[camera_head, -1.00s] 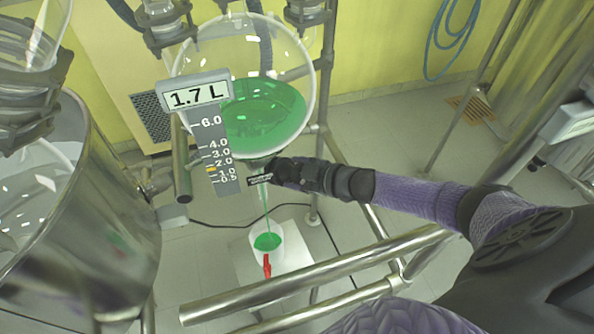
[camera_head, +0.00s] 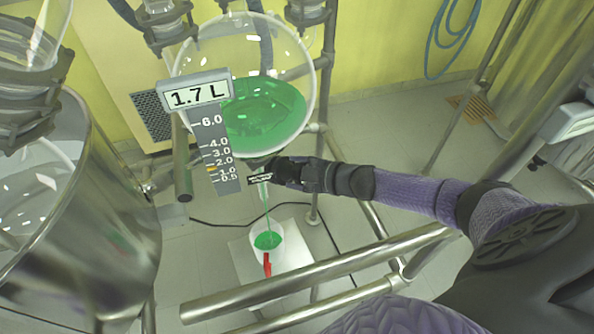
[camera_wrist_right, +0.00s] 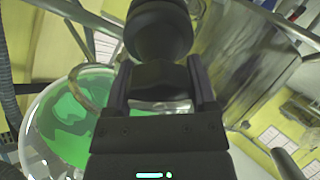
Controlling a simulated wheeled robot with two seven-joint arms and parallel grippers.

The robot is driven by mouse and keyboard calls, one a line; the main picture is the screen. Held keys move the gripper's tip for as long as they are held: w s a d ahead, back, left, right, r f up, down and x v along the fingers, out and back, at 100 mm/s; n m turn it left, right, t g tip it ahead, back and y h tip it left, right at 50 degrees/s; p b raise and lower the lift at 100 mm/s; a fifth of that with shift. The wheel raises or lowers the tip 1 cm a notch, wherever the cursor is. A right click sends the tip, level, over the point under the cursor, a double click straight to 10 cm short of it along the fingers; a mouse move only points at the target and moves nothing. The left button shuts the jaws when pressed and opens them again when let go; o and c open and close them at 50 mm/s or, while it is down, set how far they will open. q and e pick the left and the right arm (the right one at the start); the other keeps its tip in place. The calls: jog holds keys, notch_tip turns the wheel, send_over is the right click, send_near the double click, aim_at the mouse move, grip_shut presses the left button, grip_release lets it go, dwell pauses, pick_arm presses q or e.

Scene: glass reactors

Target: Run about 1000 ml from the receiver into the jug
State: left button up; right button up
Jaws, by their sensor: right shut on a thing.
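The round glass receiver (camera_head: 262,115) holds green liquid, and its display (camera_head: 198,95) reads 1.7 L above a scale with an orange mark. The receiver also shows at the left of the right wrist view (camera_wrist_right: 75,115). My right gripper (camera_head: 270,173) is at the outlet below the receiver. It is shut on a dark valve handle (camera_wrist_right: 160,78), seen between the fingers in the right wrist view. A thin green stream runs down from the outlet into the white jug (camera_head: 277,252), which has a red handle and some green liquid inside. My left gripper is not in view.
The jug stands on a pale square plate (camera_head: 244,262) on the floor. Metal frame rails (camera_head: 320,277) cross in front of it. A large steel vessel (camera_head: 110,225) stands at the left. A dark cable lies on the floor behind the jug.

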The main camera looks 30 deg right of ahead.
jog(key=o, duration=1.2)
jog(key=shift+c, duration=0.2)
jog(key=shift+s+r, duration=0.1)
jog(key=shift+s, duration=0.05)
jog(key=p+v, duration=0.7)
jog(key=v, duration=0.2)
jog(key=shift+s+d, duration=0.15)
jog(key=shift+s, duration=0.15)
